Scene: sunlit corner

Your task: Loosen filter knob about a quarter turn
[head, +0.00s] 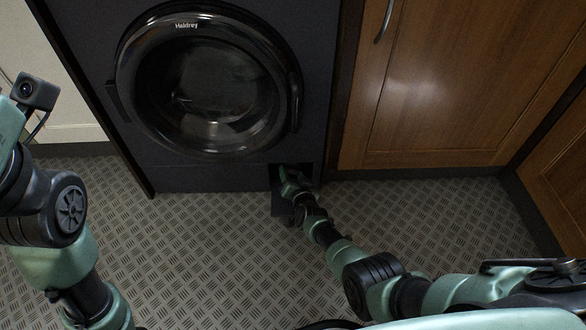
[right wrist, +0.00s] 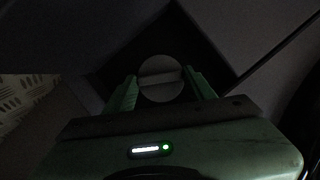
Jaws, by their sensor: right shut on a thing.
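The filter knob (right wrist: 162,78) is a round grey disc with a raised bar across it, inside a dark square recess, in the right wrist view. The bar lies nearly level, tilted slightly. My right gripper (right wrist: 160,90) has its green fingers on either side of the knob, shut on it. In the head view my right gripper (head: 290,180) reaches into the small opening at the washing machine's (head: 205,85) lower right corner, and the knob is hidden there. My left arm shows at the left edge, but its fingers are out of view.
The small flap (head: 281,208) of the filter opening hangs down below it. A wooden cabinet (head: 460,90) stands to the right of the machine. The patterned metal floor (head: 200,260) in front is clear apart from my arms.

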